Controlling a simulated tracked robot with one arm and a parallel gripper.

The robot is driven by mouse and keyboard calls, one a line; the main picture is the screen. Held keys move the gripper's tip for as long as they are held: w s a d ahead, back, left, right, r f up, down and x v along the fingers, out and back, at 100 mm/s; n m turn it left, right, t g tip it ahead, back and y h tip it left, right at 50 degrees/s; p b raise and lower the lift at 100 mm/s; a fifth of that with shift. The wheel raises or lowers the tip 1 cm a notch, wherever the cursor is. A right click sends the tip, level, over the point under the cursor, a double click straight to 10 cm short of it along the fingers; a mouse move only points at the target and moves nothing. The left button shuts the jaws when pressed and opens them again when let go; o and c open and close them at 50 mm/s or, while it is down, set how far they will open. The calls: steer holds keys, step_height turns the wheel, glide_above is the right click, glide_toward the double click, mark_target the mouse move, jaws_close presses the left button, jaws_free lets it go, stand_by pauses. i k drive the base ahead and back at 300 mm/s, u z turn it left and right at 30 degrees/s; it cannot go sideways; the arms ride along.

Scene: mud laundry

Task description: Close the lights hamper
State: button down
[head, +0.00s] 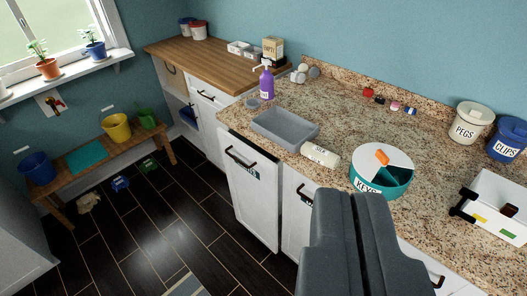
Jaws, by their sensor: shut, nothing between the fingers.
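A white hamper-like front (252,200) with a dark bar handle (240,156) stands under the granite counter, left of my gripper. It seems to sit a little forward of the neighbouring front, with a dark gap at its top. A small label shows below its handle, but I cannot read it, so I cannot tell whether this is the lights hamper. Another white front (296,205) with a dark handle is to its right, partly hidden by my gripper. My gripper (350,200) is shut and empty, apart from both fronts, at the lower middle of the view.
The granite counter (330,110) holds a grey tub (285,128), a fallen white bottle (319,155), a teal KEYS bowl (383,180) and a white box (495,210). A bench (90,160) with buckets stands at left. The dark floor (160,220) before the fronts is mostly clear.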

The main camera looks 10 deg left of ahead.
mark_target(255, 182)
steer(key=u, duration=0.1)
steer(key=i, duration=1.05)
steer(key=u, duration=0.85)
steer(key=i, duration=0.35)
steer(key=u, duration=0.25)
